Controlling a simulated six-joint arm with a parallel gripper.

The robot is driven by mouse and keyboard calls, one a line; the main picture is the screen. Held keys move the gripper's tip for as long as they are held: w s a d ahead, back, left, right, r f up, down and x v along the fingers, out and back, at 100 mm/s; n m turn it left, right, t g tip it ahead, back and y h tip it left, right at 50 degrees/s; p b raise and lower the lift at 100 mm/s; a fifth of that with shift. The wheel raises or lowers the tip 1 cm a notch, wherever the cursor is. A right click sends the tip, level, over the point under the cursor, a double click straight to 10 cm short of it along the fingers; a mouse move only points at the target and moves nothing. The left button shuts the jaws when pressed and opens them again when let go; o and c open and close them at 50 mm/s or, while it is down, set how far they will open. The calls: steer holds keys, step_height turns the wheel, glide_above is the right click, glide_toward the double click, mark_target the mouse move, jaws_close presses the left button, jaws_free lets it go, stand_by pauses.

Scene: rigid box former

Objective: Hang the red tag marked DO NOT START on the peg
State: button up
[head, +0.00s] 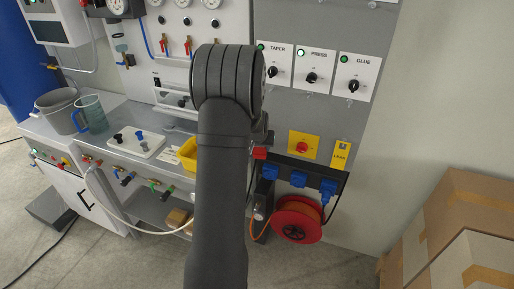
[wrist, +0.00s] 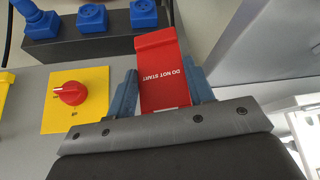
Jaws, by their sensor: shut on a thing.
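The red tag (wrist: 165,75) with white DO NOT START lettering is between the two blue-grey fingers of my gripper (wrist: 160,88) in the wrist view. The lettering is upside down there. In the head view a small red patch of the tag (head: 260,153) shows just right of my arm, which hides most of my gripper. Small, pale peg-like bits (head: 308,94) show below the TAPER, PRESS and GLUE switch plates on the grey panel. They are too small to tell clearly, and the tag is apart from them.
A yellow plate with a red knob (head: 303,147) and a yellow label (head: 340,155) are right of the tag. Cardboard boxes (head: 470,225) stand at right.

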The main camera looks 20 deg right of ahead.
steer(key=w+d+f, duration=0.1)
steer(key=w+d, duration=0.4)
steer(key=shift+f, duration=0.2)
stand_by(0.7)
steer(key=shift+w, duration=0.1)
stand_by(0.5)
steer(key=o, duration=1)
steer(key=v, duration=1.7)
steer(key=shift+r, duration=0.2)
